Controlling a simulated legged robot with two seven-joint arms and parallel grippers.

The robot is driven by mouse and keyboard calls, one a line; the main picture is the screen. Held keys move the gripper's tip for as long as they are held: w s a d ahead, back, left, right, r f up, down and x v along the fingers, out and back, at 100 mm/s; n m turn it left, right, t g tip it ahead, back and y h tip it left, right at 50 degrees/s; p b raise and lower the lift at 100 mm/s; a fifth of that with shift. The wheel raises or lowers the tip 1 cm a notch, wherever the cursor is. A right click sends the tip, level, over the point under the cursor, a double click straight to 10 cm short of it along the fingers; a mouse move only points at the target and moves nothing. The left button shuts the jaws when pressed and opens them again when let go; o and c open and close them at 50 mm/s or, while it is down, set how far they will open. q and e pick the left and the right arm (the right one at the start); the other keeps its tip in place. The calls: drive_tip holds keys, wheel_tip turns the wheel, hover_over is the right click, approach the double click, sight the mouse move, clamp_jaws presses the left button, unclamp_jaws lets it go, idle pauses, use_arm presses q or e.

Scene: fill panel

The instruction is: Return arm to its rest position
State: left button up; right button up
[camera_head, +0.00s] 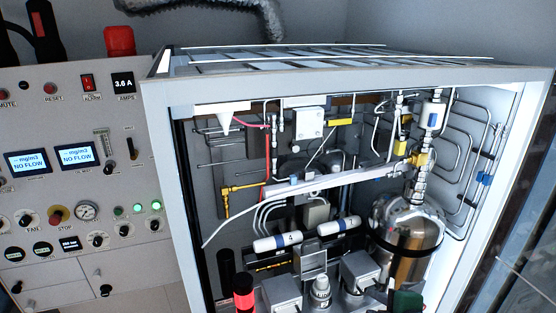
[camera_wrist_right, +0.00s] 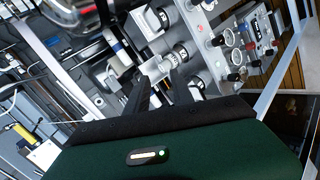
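In the right wrist view my right gripper (camera_wrist_right: 160,84) shows two black fingers standing apart, with nothing seen held between them. Its dark green housing (camera_wrist_right: 180,152) fills the bottom of that view. White and grey cylindrical fittings (camera_wrist_right: 176,56) lie beyond the fingertips; I cannot tell whether they touch. In the head view a dark green part (camera_head: 405,301) at the bottom edge, in front of the cabinet, looks like part of my right gripper; its fingers cannot be made out there. My left gripper is not in view.
An open-fronted cabinet (camera_head: 350,78) holds pipes, a shiny metal vessel (camera_head: 405,240) and white cylinders (camera_head: 278,243). A control panel (camera_head: 60,110) with screens, knobs and a gauge stands at left. A red and black cylinder (camera_head: 243,292) shows at the bottom.

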drive_tip(key=s+d+f+m+g+h+b, duration=0.1)
drive_tip(key=s+f+m+g+h+b, duration=0.15)
drive_tip(key=f+m+b, duration=0.65)
drive_tip(key=s+d+f+m+g+h+b, duration=0.1)
drive_tip(key=s+d+f+m+b, duration=0.3)
drive_tip(key=f, duration=1.2)
drive_tip(key=s+a+f+m+g+b, duration=0.2)
drive_tip(key=s+a+f+b, duration=0.1)
drive_tip(key=f, duration=0.3)
drive_tip(key=s+a+f+m+g+y+b, duration=0.1)
drive_tip(key=s+a+f+m+g+b, duration=0.1)
drive_tip(key=s+f+b, duration=0.3)
drive_tip(key=shift+a+f, duration=0.75)
drive_tip(key=shift+a, duration=0.15)
drive_tip(key=shift+w+d+f+y, duration=0.1)
drive_tip(key=shift+d+y, duration=0.1)
drive_tip(key=shift+y, duration=0.05)
drive_tip(key=shift+a, duration=0.1)
